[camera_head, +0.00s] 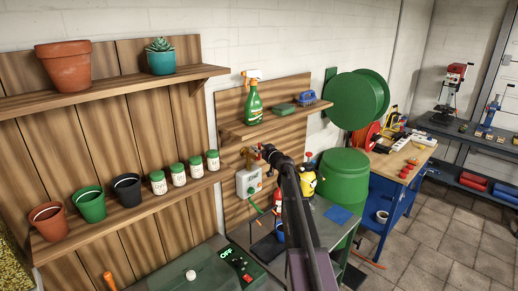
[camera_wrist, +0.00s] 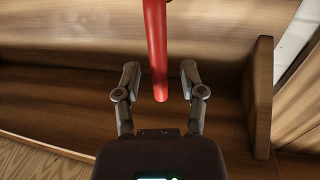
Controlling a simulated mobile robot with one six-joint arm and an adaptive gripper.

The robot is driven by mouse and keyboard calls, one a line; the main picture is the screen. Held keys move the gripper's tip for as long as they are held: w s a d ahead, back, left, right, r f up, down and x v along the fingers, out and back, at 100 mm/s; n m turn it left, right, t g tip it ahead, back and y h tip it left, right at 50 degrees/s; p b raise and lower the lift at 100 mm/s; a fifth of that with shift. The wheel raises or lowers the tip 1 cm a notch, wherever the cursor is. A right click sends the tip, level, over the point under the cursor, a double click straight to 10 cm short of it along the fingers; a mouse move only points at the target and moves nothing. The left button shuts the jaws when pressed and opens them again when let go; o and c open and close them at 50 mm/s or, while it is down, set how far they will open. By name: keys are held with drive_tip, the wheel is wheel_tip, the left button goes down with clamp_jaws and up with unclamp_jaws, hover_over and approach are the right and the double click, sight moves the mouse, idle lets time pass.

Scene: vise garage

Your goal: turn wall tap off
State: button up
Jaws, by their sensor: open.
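The wall tap (camera_head: 250,157) is a small brass fitting on the wooden wall panel, below the shelf with the spray bottle. Its red lever (camera_wrist: 157,45) comes down from the top edge of the wrist view and ends between my fingers. My gripper (camera_wrist: 160,72) is open, with one finger on each side of the lever and a gap to both. In the head view my gripper (camera_head: 268,153) is at the tap and partly covers it. The tap's body is out of the wrist view.
A grey box (camera_head: 248,182) is on the panel just below the tap. A shelf (camera_head: 275,125) with a green spray bottle (camera_head: 253,102) is above. Jars and pots line the left shelf (camera_head: 130,222). A green barrel (camera_head: 343,176) stands to the right. Wooden boards lie behind my fingers.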

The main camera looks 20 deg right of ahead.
clamp_jaws()
